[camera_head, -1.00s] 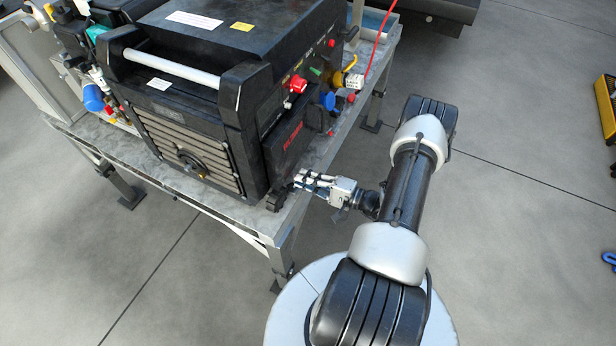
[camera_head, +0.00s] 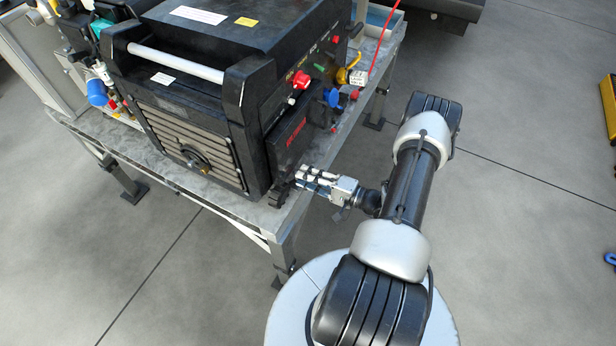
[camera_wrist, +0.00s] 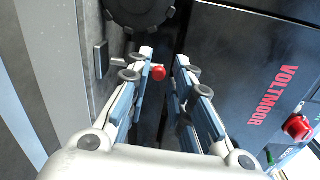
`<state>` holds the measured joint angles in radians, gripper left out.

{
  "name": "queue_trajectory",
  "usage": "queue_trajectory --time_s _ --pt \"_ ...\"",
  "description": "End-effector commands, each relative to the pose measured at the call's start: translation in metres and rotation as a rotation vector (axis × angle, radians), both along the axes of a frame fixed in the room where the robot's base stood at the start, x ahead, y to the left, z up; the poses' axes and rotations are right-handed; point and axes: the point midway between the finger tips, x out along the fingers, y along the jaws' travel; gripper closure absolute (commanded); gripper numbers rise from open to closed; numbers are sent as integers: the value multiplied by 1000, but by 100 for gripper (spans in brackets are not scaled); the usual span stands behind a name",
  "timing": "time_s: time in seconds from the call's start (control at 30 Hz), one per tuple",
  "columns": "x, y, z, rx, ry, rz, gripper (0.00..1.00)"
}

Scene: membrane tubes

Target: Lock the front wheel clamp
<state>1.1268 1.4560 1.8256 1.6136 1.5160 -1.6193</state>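The front wheel (camera_head: 277,197) is a dark caster under the near right corner of the black machine; it also shows at the top of the wrist view (camera_wrist: 140,10). Beside it in the wrist view is a small dark bracket (camera_wrist: 102,60) with a thin pale rod ending in a red knob (camera_wrist: 158,73), which looks like the clamp lever. My gripper (camera_wrist: 166,62) is open, with one finger on each side of the red knob. I cannot tell if either finger touches it. In the head view my gripper (camera_head: 299,178) is low beside the machine, close to the wheel.
The black machine (camera_head: 205,85) stands on a grey metal table (camera_head: 235,207). Its right side carries a red button (camera_head: 302,80) and coloured connectors above my gripper. A red cable (camera_head: 383,35) rises at the back right. The floor right of my arm is mostly clear.

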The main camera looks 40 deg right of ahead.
Motion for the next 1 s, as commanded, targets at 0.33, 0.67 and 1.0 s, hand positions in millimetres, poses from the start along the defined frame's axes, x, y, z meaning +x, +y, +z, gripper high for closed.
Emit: queue_trajectory --time_s 0.33,0.67,1.0 --pt "0 0 -1 0 1 -1 67" --pt "-25 -13 1 -1 3 -8 67" --pt "-89 -40 6 -1 1 -6 67"
